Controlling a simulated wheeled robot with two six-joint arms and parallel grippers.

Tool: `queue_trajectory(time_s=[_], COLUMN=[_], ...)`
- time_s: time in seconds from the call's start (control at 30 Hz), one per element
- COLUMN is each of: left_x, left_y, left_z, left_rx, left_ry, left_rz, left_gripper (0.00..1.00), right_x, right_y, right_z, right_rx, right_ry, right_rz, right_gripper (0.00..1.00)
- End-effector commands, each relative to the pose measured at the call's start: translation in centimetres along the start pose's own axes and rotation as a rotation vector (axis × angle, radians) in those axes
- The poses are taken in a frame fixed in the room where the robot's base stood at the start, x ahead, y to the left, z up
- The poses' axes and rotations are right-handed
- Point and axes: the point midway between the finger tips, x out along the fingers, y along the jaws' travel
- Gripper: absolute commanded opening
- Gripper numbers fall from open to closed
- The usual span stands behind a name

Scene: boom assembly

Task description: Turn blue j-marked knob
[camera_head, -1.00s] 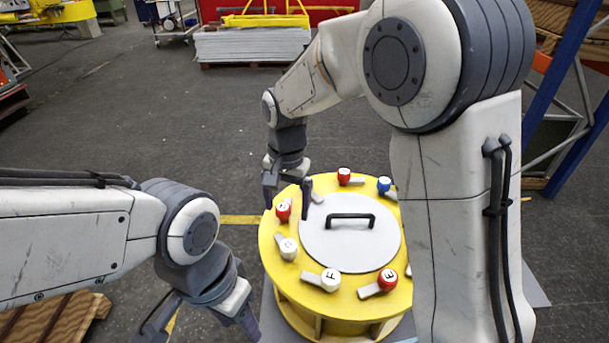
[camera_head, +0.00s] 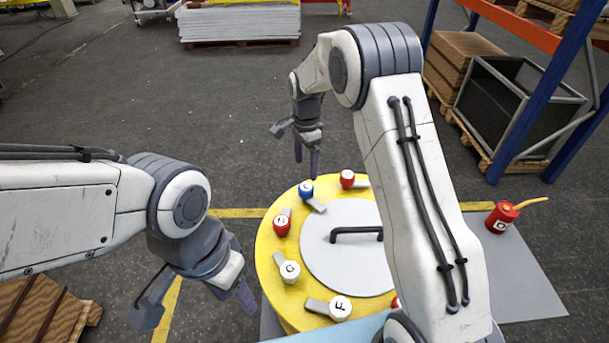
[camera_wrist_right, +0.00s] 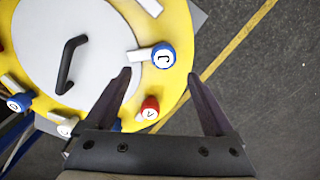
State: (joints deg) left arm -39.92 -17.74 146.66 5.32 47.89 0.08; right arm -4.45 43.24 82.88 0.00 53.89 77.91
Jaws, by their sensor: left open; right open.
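A blue knob with a white lever sits at the back left of the yellow drum top in the head view (camera_head: 306,190). It also shows in the right wrist view (camera_wrist_right: 163,58), its letter turned and looking like a J. My right gripper (camera_head: 306,165) is open and empty, raised just behind and above that knob in the head view. In the right wrist view its fingertips (camera_wrist_right: 157,78) lie apart, with the knob just beyond them in the picture. My left gripper (camera_head: 196,310) is open and empty, left of the drum.
Red knobs (camera_head: 347,178) (camera_head: 282,224) flank the blue knob. White knobs marked G (camera_head: 289,271) and F (camera_head: 340,307) stand nearer. A black handle (camera_head: 357,234) crosses the grey lid. A red canister (camera_head: 501,217) stands at right. Open floor lies behind the drum.

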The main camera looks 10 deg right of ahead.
Motion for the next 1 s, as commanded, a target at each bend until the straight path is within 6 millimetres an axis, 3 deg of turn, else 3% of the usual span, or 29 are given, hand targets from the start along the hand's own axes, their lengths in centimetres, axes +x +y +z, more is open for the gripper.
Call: queue_trajectory(time_s=[0.17, 0.7, 1.0], left_x=[-0.4, -3.7, -3.8], left_y=[0.0, 0.3, 0.3], left_z=[0.0, -0.2, -0.2], left_rx=[0.0, 0.006, 0.007], left_ry=[0.0, 0.0, 0.0], left_rz=[0.0, 0.0, 0.0], left_gripper=[0.5, 0.5, 0.5], right_x=[0.8, 9.4, 10.6], right_y=[0.2, 0.5, 0.3], right_z=[-0.5, -1.0, -0.8], right_rx=[0.012, 0.019, 0.016], right_ry=[0.0, -0.001, 0.0], right_rz=[0.003, 0.003, -0.001], right_gripper=[0.89, 0.89, 0.89])
